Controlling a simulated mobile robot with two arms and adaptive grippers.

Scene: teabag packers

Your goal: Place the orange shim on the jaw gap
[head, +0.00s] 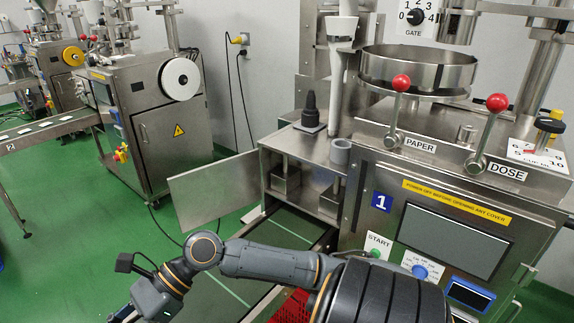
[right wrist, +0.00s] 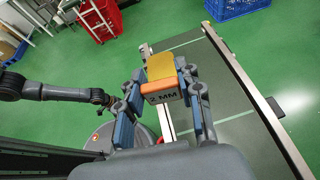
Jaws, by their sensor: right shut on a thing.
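Metal blocks (head: 286,181) sit in the machine's opening; I cannot make out the jaw gap itself. My left arm (right wrist: 40,87) shows in the right wrist view, its gripper unclear.
The packing machine (head: 400,190) has red-knobbed levers (head: 401,83) and a round steel bowl (head: 420,68). Its open metal door (head: 215,188) juts left. A dark green belt (head: 285,232) runs below. A red crate (right wrist: 100,20) and blue crate (right wrist: 235,7) stand on the floor.

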